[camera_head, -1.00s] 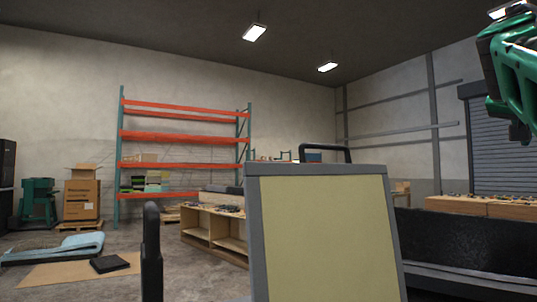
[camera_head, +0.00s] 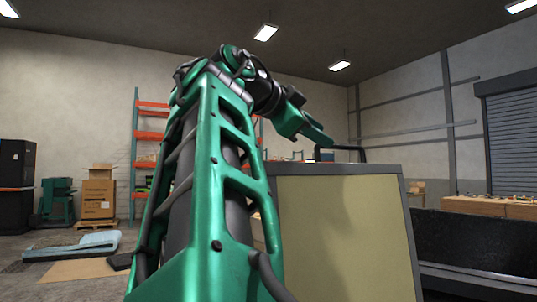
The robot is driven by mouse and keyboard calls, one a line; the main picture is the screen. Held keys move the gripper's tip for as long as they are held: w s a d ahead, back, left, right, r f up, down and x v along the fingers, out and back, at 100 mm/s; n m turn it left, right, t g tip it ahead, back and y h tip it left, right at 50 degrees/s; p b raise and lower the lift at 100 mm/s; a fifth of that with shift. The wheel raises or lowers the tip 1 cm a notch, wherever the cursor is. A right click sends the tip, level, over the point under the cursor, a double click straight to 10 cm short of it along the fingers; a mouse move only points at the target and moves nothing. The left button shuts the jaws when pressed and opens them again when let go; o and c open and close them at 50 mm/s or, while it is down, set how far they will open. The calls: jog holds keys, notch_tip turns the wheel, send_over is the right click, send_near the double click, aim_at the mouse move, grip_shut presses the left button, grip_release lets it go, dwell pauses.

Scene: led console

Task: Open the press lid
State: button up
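A large upright panel with a pale yellow face and grey frame (camera_head: 347,235) stands in front of me, right of centre. It may be the press lid or part of the press; I cannot tell which. A black bar handle (camera_head: 350,149) shows just above its top edge. My green arm rises across the middle and bends away from me. My gripper (camera_head: 318,138) is at the arm's far end, just left of the handle and above the panel's top left corner. Its fingers are too small and turned away to tell open from shut. Contact with the handle cannot be made out.
A black surface with a grey rail (camera_head: 470,283) lies right of the panel. Workbenches (camera_head: 490,208) with small parts stand behind it. Cardboard boxes (camera_head: 98,198) and an orange-shelved rack (camera_head: 150,137) stand at the back left. A blue mat (camera_head: 70,244) lies on the floor.

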aim_at(341, 148)
jog(key=x, duration=1)
jog(key=shift+w+d+f, duration=0.1)
jog(key=shift+w+d, duration=0.1)
grip_shut()
